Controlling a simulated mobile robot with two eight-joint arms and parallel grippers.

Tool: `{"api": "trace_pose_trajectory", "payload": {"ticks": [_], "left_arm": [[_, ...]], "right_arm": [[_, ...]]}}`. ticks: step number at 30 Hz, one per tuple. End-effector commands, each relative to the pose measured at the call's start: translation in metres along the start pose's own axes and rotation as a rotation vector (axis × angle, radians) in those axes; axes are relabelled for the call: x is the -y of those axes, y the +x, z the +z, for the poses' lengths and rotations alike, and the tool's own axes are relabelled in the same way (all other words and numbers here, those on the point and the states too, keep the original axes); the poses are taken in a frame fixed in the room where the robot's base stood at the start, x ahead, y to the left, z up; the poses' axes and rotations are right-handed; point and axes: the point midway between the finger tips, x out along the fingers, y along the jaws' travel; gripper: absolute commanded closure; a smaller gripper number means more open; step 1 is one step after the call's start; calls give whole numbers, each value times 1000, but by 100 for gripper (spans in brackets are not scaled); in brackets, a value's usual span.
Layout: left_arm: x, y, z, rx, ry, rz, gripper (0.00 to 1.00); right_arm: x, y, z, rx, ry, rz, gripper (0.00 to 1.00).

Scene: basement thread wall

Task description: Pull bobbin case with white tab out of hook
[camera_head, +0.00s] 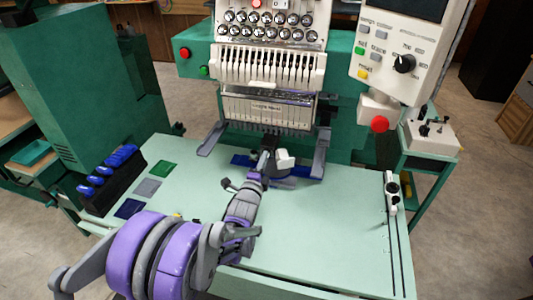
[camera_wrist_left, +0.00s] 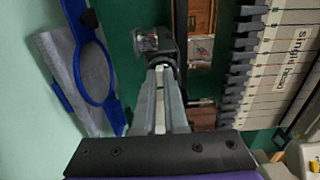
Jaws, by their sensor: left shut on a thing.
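My left gripper (camera_head: 267,150) reaches across the table to the area under the needle head. In the left wrist view its two grey fingers (camera_wrist_left: 161,82) are shut with a narrow white strip (camera_wrist_left: 159,115) between them, which looks like the white tab. A round grey metal part (camera_wrist_left: 150,40), seemingly the bobbin case or hook, sits just beyond the fingertips. I cannot tell whether the case is still seated in the hook. In the head view my wrist and gripper hide this part. My right gripper is in neither view.
The embroidery machine's needle head (camera_head: 268,108) stands close above and behind my left gripper. A blue hoop (camera_wrist_left: 97,75) with grey cloth lies beside the fingers. A small white block (camera_head: 285,160) is right of the gripper. The pale green table (camera_head: 320,225) is mostly clear at front right.

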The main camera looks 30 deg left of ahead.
Motion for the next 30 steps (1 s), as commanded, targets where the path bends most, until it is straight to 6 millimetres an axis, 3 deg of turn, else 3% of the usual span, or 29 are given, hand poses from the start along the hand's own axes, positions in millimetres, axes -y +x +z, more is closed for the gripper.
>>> {"api": "trace_pose_trajectory", "payload": {"ticks": [18,30], "left_arm": [[0,-32,0,0,0,0,100],[3,-36,0,0,0,0,100]], "right_arm": [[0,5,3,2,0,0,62],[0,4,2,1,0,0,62]]}}
